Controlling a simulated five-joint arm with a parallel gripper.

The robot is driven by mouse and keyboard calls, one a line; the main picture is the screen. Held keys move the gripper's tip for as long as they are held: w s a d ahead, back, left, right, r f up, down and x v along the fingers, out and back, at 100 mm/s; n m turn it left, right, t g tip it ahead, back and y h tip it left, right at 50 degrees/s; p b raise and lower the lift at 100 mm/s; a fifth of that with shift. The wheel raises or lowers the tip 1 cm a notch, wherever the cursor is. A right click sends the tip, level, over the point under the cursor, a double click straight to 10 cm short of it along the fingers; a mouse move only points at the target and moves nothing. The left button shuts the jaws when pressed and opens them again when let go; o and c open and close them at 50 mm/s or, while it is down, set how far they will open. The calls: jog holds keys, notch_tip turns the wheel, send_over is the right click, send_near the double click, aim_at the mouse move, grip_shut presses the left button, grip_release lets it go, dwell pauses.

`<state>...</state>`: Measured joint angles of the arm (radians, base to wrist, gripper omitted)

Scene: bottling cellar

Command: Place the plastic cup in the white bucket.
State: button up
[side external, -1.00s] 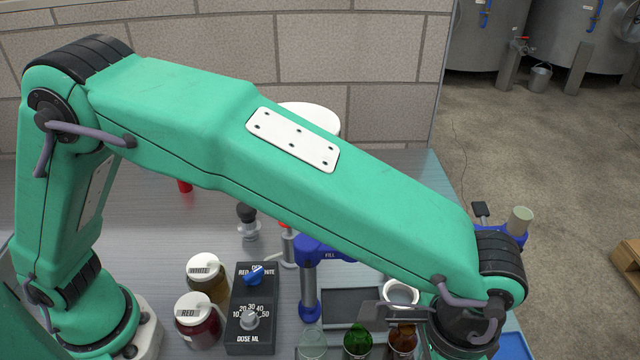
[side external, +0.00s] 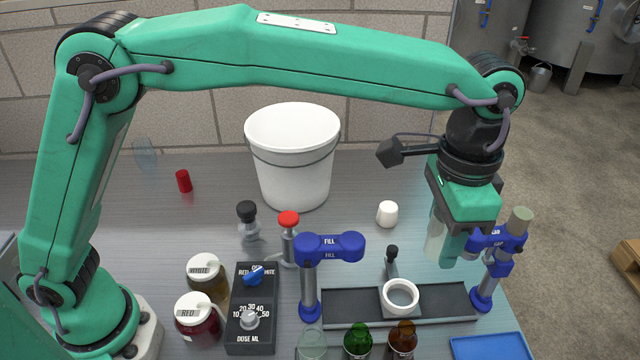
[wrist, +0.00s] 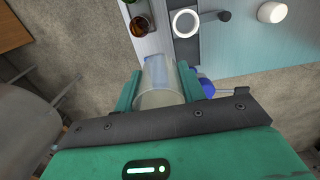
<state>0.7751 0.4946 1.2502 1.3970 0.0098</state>
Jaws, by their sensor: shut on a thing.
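A white bucket (side external: 293,165) stands upright at the back middle of the bench, its open top facing up. My gripper (side external: 447,250) is raised over the right side of the bench, to the right of the bucket and apart from it. It is shut on a clear plastic cup (side external: 434,240), partly hidden by a finger in the side view. In the wrist view the see-through cup (wrist: 158,82) sits between the two green fingers of my gripper (wrist: 160,88). The bucket does not show in the wrist view.
A blue filling arm (side external: 330,246) and a blue capping post (side external: 490,262) flank a dark rail with a white ring (side external: 400,296). A small white pot (side external: 387,213) and red-topped pump (side external: 289,222) stand nearer the bucket. Bottles line the front.

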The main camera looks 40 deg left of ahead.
jog(key=w+a, duration=0.8)
jog(key=a, duration=0.3)
jog(key=w+a, duration=0.8)
jog(key=a, duration=0.4)
jog(key=w+a, duration=0.3)
jog(key=a, duration=1.6)
jog(key=f, duration=0.5)
jog(key=shift+s+d, duration=0.15)
jog(key=shift+s, duration=0.15)
jog(key=shift+f, duration=0.15)
notch_tip(320, 180, down, 18)
jog(key=shift+r, duration=0.1)
